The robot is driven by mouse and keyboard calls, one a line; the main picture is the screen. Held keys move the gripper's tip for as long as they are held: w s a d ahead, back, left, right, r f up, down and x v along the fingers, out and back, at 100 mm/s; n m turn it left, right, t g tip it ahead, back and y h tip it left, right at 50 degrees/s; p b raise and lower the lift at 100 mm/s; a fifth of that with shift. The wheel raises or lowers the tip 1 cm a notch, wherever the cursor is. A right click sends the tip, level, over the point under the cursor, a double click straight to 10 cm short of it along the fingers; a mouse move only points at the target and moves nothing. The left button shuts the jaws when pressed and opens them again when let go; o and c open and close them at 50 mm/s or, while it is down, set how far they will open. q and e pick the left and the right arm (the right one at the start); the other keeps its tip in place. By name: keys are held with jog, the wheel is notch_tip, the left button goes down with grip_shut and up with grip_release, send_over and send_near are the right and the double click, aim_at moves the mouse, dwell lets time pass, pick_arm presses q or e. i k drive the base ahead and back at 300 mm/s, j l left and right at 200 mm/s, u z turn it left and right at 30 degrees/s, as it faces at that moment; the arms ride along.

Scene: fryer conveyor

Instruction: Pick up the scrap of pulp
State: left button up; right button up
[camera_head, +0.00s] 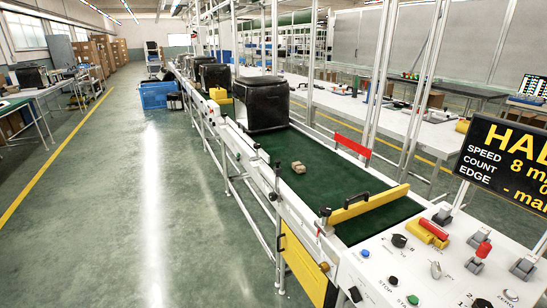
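A small light-brown scrap of pulp (298,168) lies on the green conveyor belt (340,185). It sits nearer the belt's left side, in front of a black air fryer (262,104) and behind the yellow bar. Nothing covers the scrap. Neither of my grippers shows in the head view.
A yellow bar (368,203) crosses the near end of the belt. A control panel (405,270) with buttons and levers stands at the front right, under a black display (505,165). More black units stand farther up the line. Blue crates (158,95) stand on the floor left.

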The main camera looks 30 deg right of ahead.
aim_at(299, 166)
jog(key=i+z, duration=0.35)
jog(key=i, duration=0.15)
jog(key=i+j+z, duration=0.3)
jog(key=i, duration=0.2)
jog(key=i+j+z, duration=0.35)
jog(key=i, duration=0.15)
jog(key=i+l, duration=0.05)
